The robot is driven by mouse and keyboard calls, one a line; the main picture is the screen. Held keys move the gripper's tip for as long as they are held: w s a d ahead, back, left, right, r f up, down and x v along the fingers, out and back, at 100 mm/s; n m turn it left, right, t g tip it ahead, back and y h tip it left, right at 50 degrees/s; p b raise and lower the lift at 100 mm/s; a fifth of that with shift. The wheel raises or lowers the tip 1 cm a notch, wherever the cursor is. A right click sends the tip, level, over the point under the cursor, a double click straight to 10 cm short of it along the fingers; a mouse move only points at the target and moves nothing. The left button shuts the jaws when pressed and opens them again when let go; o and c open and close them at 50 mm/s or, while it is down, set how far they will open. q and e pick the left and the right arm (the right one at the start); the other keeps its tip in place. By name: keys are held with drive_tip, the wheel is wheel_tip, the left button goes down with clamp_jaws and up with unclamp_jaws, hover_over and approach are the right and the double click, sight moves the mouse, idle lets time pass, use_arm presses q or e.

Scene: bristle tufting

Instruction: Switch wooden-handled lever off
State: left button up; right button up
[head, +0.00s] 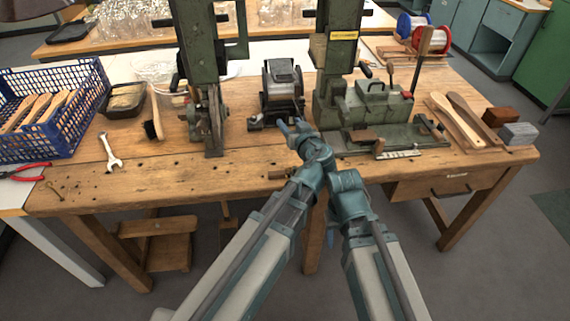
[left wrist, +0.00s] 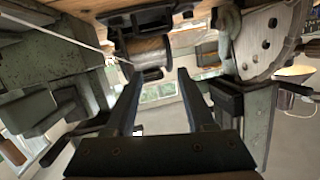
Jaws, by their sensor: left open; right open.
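A lever with a long wooden handle (head: 424,44) stands upright at the right end of the green machine; a smaller wooden knob (head: 390,68) shows beside it. I cannot tell which is the task's lever. My left gripper (head: 292,127) is open and empty over the bench, in front of the small dark motor unit and well left of both handles. In the left wrist view its two fingers (left wrist: 160,78) are apart, with a spool-like part beyond them. My right gripper (head: 331,236) is low near the bench's front edge, mostly hidden by my arm; its fingers are not clear.
The wooden bench (head: 130,188) carries a green press column (head: 198,45) and another machine (head: 375,105). A blue crate (head: 45,145), a wrench (head: 110,152) and a brush (head: 152,120) lie left. Wooden brush bodies (head: 455,120) and small blocks (head: 518,133) lie right. The front left bench is mostly clear.

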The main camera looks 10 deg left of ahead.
use_arm(q)
drive_tip(key=s+f+m+g+h+p, duration=0.2)
drive_tip(key=s+g+p, duration=0.6)
drive_tip(key=s, duration=0.6)
drive_tip(key=shift+s+d+f+m+g+h, duration=0.35)
drive_tip(key=shift+f+m, duration=0.45)
drive_tip(key=shift+f, duration=0.3)
